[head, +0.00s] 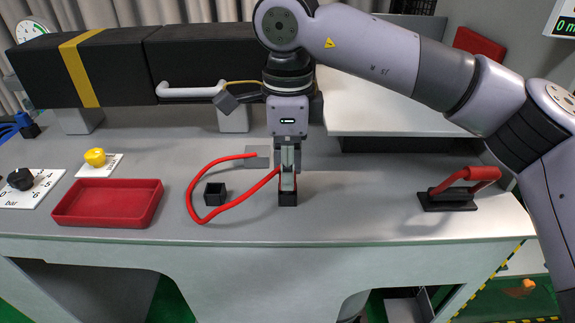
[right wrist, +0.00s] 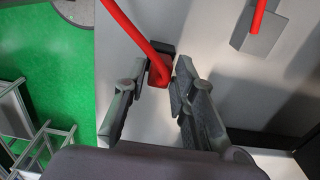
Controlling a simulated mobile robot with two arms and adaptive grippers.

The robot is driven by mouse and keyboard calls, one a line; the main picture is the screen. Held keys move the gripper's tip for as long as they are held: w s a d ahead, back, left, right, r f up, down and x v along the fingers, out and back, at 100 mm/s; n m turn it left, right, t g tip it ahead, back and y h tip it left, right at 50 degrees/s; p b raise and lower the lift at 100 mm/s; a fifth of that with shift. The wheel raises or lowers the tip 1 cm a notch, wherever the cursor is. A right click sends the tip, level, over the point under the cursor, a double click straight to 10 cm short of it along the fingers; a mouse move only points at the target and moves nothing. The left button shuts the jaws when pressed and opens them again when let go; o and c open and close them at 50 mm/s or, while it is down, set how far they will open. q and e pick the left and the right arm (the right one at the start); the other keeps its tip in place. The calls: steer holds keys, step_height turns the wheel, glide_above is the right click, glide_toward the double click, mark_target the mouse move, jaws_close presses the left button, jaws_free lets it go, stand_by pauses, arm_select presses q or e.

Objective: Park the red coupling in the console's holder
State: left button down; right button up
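The red coupling (right wrist: 159,72) stands at a black square holder (head: 288,199) on the console top, at the end of a red hose (head: 190,205). In the head view my gripper mostly hides it. My right gripper (head: 288,183) points straight down over this holder. In the right wrist view its two fingers (right wrist: 160,82) stand on either side of the coupling, with a narrow gap visible. The black holder (right wrist: 166,48) shows just behind the coupling. How deep the coupling sits is hidden. My left gripper is not in view.
A second black square cup (head: 215,194) stands empty inside the hose loop. The hose's other end meets a grey block (head: 257,157). A red tray (head: 107,203) lies left, near yellow (head: 95,157) and black (head: 20,179) knobs. A red-handled device (head: 450,197) stands right.

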steer(key=o, duration=0.3)
step_height(320, 180, up, 12)
stand_by(0.7)
